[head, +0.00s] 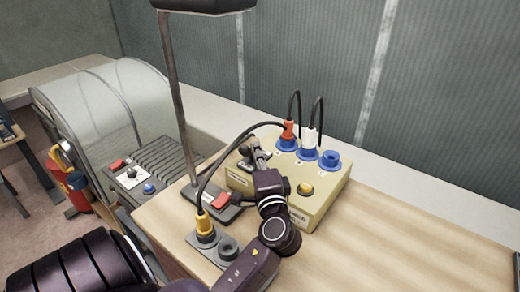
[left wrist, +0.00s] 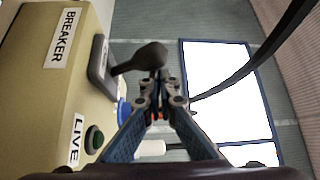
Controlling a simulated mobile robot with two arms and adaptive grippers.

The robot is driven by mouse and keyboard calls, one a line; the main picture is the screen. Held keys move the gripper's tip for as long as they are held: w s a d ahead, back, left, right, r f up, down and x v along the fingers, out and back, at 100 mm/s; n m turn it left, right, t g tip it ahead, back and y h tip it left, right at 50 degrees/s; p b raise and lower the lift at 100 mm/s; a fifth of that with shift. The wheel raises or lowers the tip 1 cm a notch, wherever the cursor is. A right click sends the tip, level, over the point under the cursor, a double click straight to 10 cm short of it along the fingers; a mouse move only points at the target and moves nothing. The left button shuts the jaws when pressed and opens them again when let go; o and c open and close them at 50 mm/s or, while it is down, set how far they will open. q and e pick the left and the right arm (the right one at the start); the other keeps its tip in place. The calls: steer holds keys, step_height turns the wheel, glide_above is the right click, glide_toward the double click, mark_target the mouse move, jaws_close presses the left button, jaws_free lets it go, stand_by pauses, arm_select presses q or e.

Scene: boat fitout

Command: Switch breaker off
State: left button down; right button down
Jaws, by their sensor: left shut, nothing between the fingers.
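The beige breaker box (head: 320,205) stands on the wooden bench, and its BREAKER label (left wrist: 61,38) and LIVE label (left wrist: 77,139) show in the left wrist view. The dark breaker lever (left wrist: 143,58) sticks out sideways from its plate (left wrist: 101,66) on the box. My left gripper (head: 254,145) is at the box's left end in the head view. In the left wrist view its fingers (left wrist: 160,88) are shut and empty, close to the lever's knob. I cannot tell whether they touch it. My right gripper is not in view.
A red plug (head: 287,131) and a white plug (head: 309,138) with black cables stand in blue sockets on the box. A yellow plug (head: 205,224) and the lamp post (head: 178,100) stand near my left arm.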

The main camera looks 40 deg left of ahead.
arm_select(q)
steer(key=shift+s+f, duration=0.25)
steer(key=shift+s, duration=0.15)
stand_by(0.3)
